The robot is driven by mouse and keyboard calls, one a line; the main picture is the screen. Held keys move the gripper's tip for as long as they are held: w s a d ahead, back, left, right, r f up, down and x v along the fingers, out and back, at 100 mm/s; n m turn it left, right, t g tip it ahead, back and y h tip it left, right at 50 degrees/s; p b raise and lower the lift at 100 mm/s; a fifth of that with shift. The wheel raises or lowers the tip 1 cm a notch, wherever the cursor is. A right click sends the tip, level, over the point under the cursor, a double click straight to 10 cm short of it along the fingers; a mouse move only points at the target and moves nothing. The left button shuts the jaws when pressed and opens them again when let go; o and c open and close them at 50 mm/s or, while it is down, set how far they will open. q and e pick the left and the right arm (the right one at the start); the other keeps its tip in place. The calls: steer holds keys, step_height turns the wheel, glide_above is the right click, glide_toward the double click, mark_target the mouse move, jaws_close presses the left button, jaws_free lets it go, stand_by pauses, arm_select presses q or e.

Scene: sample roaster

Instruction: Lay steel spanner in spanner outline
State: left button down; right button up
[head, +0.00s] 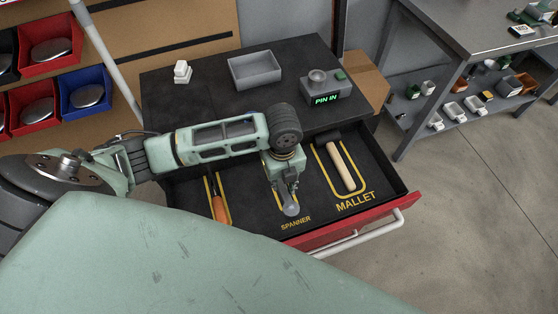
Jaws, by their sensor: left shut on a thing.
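The steel spanner (291,208) is in my left gripper (287,191), low over the open drawer. Its rounded grey end shows below the jaws; the rest is hidden by the gripper and arm. The yellow spanner outline (280,201) lies on the dark drawer floor under and around it, partly covered, with the label SPANNER (296,223) just in front. I cannot tell whether the spanner touches the drawer floor. My right gripper is not in view.
A mallet (342,166) lies in the outline at right, and an orange-handled tool (219,207) lies at left. The red-fronted drawer (375,218) is open. A grey tray (254,70) and a PIN IN device (325,88) stand on the black top behind my arm.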

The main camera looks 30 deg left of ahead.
arm_select(q)
steer(key=w+a+f, duration=0.2)
steer(key=w, duration=0.1)
steer(key=w+a+f, duration=0.1)
steer(key=shift+w+f, duration=0.1)
steer(key=shift+w, duration=0.1)
steer(key=shift+f, duration=2.05)
steer(key=shift+f, duration=0.15)
steer(key=c, duration=1.6)
jaws_free()
steer(key=shift+o, duration=0.2)
step_height(320, 180, up, 12)
steer(key=shift+r, duration=0.2)
